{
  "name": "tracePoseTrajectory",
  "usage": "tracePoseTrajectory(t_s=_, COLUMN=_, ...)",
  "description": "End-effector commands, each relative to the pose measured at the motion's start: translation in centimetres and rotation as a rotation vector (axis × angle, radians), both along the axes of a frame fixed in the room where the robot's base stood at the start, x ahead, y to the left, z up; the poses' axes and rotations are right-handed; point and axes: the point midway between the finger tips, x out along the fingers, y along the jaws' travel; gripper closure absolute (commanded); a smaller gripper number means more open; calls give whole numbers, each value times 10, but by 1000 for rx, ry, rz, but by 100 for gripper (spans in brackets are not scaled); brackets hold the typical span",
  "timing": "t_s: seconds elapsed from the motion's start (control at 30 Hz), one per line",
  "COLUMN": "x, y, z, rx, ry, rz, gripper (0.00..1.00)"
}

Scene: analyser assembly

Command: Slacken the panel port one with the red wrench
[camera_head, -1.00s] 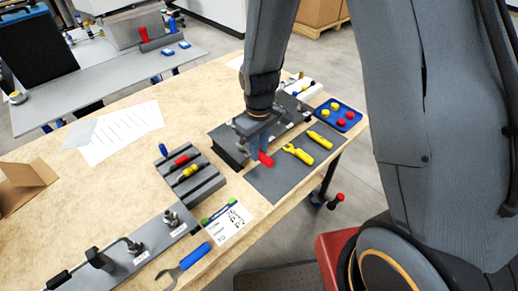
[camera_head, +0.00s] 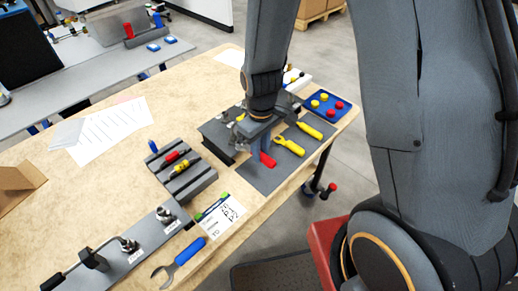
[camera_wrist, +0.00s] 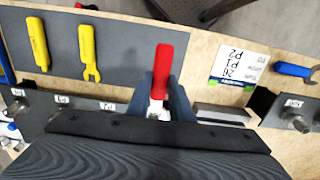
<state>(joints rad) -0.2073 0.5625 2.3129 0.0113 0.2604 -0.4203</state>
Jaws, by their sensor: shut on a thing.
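The red wrench (camera_head: 267,160) is at the left part of the dark grey mat (camera_head: 262,180). My gripper (camera_head: 258,143) is pointed down and shut on it. In the wrist view the red handle (camera_wrist: 164,70) sticks up between the two fingers (camera_wrist: 160,95), and its metal end is mostly hidden. I cannot tell whether it is clear of the mat. A grey block with labelled fittings (camera_head: 213,128) lies behind my gripper. A grey plate with labelled metal fittings (camera_head: 148,236) lies at the lower left. The port labels are too small to read surely.
A yellow open-end wrench (camera_head: 290,147) and another yellow tool (camera_head: 310,131) lie on the mat. A blue tray (camera_head: 340,111) holds caps. A slotted grey holder (camera_head: 190,183), a printed card (camera_head: 222,217) and a blue-handled wrench (camera_head: 183,257) are to the left. Bare wood lies beyond.

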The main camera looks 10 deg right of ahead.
Motion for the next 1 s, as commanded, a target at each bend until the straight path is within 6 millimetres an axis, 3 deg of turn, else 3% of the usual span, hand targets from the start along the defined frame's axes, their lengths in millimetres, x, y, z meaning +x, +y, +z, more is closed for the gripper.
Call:
tracePoseTrajectory(t_s=0.73, x=-25, y=-17, z=24, rx=0, ry=-2, rz=0, gripper=100)
tracePoseTrajectory(t_s=1.0, x=-25, y=-17, z=57, rx=0, ry=-2, rz=0, gripper=100)
